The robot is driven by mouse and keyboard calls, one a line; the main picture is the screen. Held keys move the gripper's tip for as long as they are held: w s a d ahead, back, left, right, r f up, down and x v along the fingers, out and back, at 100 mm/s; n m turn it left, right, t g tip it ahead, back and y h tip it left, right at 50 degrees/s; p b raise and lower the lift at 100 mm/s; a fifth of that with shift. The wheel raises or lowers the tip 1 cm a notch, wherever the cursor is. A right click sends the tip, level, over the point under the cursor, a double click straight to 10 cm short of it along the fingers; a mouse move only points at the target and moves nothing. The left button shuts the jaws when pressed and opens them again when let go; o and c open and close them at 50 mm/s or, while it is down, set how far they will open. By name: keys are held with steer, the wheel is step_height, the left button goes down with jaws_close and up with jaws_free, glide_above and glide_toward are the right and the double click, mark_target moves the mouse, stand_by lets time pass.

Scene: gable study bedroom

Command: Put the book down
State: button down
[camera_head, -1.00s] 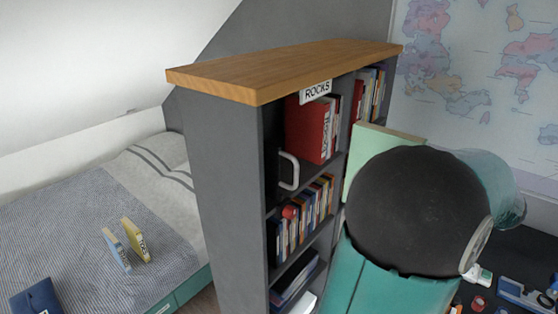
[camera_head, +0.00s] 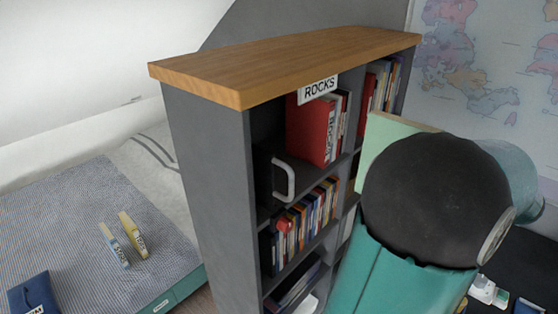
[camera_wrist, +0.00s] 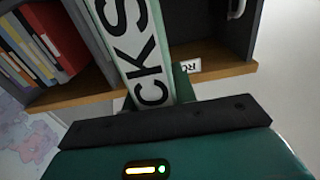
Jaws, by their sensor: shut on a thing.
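A pale green book (camera_head: 390,136) is held at my arm's end, in front of the right part of the bookcase in the head view. Its white spine with large black letters "CKS" fills the middle of the wrist view (camera_wrist: 133,45). My gripper (camera_wrist: 168,108) is shut on this book; the fingertips are mostly hidden by it and the dark palm. In the head view my dark wrist hides the gripper and the book's lower part. A grey bookcase (camera_head: 205,185) with a wooden top carries a "ROCKS" label (camera_head: 319,88) on its top front edge.
A red binder (camera_head: 308,130) and several books (camera_head: 305,218) fill parts of the shelves. A white-handled dark object (camera_head: 284,180) stands on the upper shelf. Two small books (camera_head: 133,235) stand on the bed at left. The wooden top (camera_head: 290,62) is bare.

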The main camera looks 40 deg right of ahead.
steer(key=w+a+f, duration=0.1)
steer(key=w, duration=1.5)
steer(key=w+a+f, duration=0.2)
steer(key=w, duration=1.3)
steer(key=shift+w+a, duration=0.25)
steer(key=shift+w, duration=0.15)
steer(key=shift+f, duration=0.25)
steer(key=c, duration=1.1)
jaws_free()
steer(key=s, duration=0.8)
steer(key=s+d, duration=0.1)
steer(key=s, duration=0.3)
steer(key=shift+r, duration=0.15)
